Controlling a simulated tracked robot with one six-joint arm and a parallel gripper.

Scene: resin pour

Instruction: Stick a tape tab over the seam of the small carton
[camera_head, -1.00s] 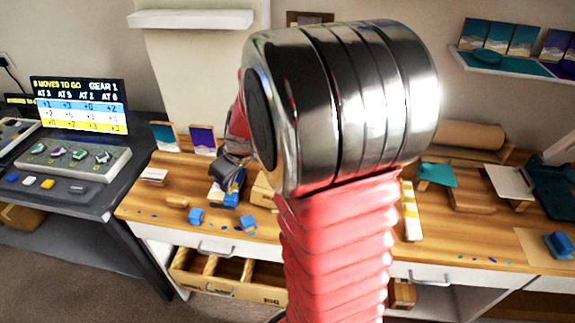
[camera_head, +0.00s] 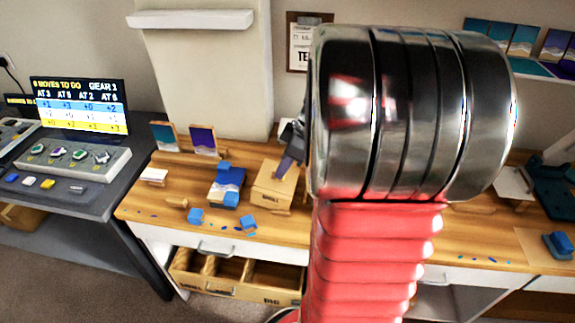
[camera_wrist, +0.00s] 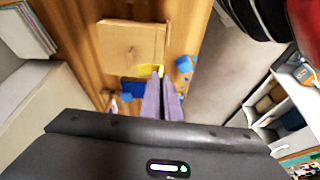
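The small carton (camera_head: 274,187) is a tan box on the workbench. In the wrist view its top (camera_wrist: 127,44) shows a thin seam line. My gripper (camera_head: 284,168) is over the carton's top in the head view. In the wrist view my gripper's purple fingers (camera_wrist: 160,76) are close together at the carton's edge. A small yellow tape tab (camera_wrist: 150,70) is at the fingertips, over or against that edge. The fingers appear shut on it. I cannot tell whether the tab touches the carton.
Left of the carton, a blue-and-white panel (camera_head: 226,184) has blue blocks (camera_head: 231,199) at its edges. Another blue block (camera_head: 196,215) and blue scraps lie near the bench's front edge. An open drawer (camera_head: 236,280) juts out below. My arm hides the bench's middle.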

